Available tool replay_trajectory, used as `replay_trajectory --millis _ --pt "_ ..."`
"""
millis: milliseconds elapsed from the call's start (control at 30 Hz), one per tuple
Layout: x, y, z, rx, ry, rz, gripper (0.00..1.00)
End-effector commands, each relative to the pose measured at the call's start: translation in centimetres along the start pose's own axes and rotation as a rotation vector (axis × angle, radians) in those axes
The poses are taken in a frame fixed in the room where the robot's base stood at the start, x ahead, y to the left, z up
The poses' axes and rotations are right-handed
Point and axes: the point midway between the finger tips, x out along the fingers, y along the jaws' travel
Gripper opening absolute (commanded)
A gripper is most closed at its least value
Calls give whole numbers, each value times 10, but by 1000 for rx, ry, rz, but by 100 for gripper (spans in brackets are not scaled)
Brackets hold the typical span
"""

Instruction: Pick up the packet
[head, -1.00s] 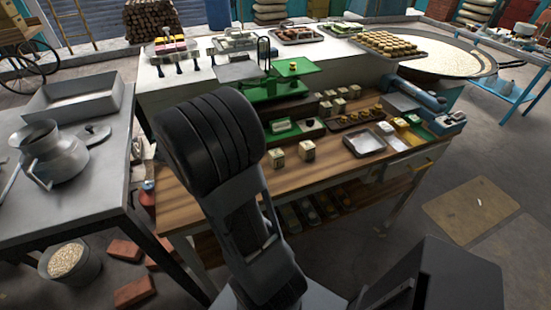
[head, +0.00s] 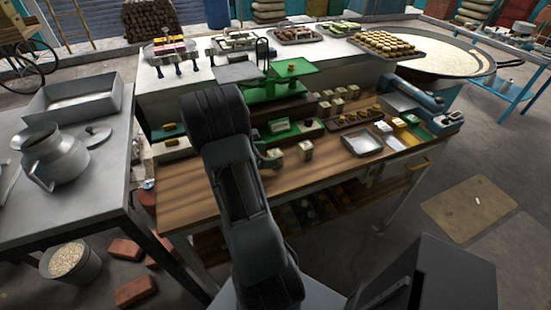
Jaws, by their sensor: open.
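Two small pale packets stand upright on the wooden tabletop. The left packet (head: 276,153) is partly covered, and the right packet (head: 305,150) stands clear of my arm. My dark arm reaches over the table and hides most of my gripper (head: 267,161). Only a small grey part of it shows, close to the left side of the left packet. The jaws are open. Whether they touch or surround the packet cannot be told.
A green scale (head: 285,82) stands behind the packets. A square metal tray (head: 362,143) lies to the right, with a blue tool (head: 428,98) beyond it. A metal table (head: 85,165) with a milk can (head: 55,158) is at left. Bare wood shows in front of the packets.

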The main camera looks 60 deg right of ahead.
Motion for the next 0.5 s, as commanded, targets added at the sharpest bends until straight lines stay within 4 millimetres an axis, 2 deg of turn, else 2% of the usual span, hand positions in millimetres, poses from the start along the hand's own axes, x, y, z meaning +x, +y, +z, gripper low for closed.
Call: replay_trajectory --millis 300,500 --pt "37 -6 0 0 0 -5 78" --pt "51 -5 -2 0 1 -2 78"
